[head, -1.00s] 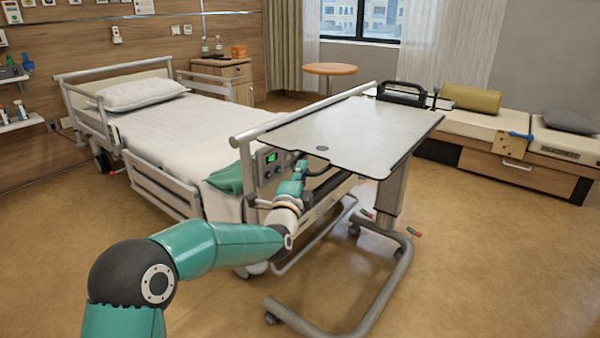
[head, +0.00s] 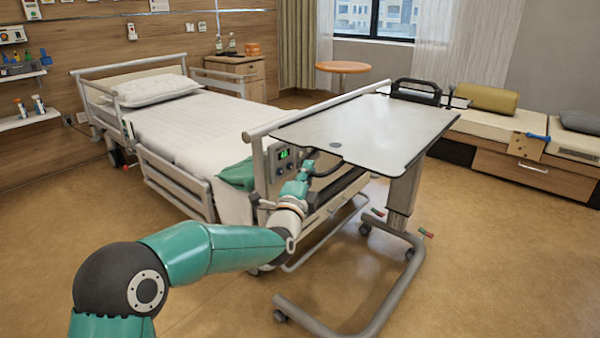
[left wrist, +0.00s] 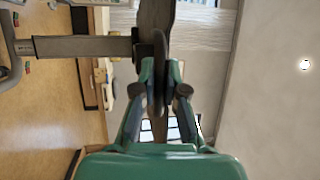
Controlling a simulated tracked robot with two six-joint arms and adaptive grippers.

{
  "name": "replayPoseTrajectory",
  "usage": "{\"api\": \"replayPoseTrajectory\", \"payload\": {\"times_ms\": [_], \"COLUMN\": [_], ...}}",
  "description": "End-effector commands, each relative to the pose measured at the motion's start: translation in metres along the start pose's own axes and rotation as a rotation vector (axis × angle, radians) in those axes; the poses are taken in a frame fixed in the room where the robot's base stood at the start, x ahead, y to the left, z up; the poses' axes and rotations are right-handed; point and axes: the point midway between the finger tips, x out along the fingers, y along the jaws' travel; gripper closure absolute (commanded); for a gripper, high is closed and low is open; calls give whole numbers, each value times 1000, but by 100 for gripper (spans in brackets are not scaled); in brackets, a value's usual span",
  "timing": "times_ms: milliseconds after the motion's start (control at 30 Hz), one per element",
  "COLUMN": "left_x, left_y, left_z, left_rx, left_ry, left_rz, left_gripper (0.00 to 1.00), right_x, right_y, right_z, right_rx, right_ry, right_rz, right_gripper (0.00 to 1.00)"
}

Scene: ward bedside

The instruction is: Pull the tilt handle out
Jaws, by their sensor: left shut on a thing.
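The tilt handle (head: 328,170) is a dark curved bar under the near left edge of the overbed table (head: 375,128), beside the panel with a green display at the bed's end. My left gripper (head: 305,168) reaches it from the left, below the tabletop. In the left wrist view the two fingers (left wrist: 160,88) are closed on a dark, thin loop, which I take to be the handle. The gripped part is mostly hidden in the head view. My right gripper is not in view.
The bed (head: 190,125) stands behind and left of the handle, its rail (head: 290,118) close to the tabletop. The table's wheeled base (head: 370,322) lies on the floor at right. Open floor lies in front. A bench (head: 530,175) stands at the far right.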

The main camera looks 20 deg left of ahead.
Motion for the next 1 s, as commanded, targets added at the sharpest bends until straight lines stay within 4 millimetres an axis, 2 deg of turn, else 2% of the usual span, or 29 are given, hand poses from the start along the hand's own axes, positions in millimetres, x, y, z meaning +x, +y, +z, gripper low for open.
{"api": "replayPoseTrajectory", "payload": {"times_ms": [33,133,167,200,300,333,733,867,1000], "left_x": [-2,-1,-1,-1,-1,-1,-4,-16,-37], "left_y": [7,8,8,8,7,7,4,4,3], "left_z": [3,3,3,3,3,3,1,1,1], "left_rx": [-2,-3,-3,-3,-2,-2,-2,-2,-2], "left_ry": [-5,-5,-5,-6,-5,-5,-2,-2,-2], "left_rz": [16,16,17,17,15,14,9,9,9], "left_gripper": [100,100,88,81,64,63,63,63,63], "right_x": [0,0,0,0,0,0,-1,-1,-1], "right_y": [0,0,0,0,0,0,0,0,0], "right_z": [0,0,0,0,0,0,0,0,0], "right_rx": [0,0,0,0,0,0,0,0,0], "right_ry": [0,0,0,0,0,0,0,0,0], "right_rz": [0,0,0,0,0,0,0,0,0], "right_gripper": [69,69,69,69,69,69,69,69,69]}}
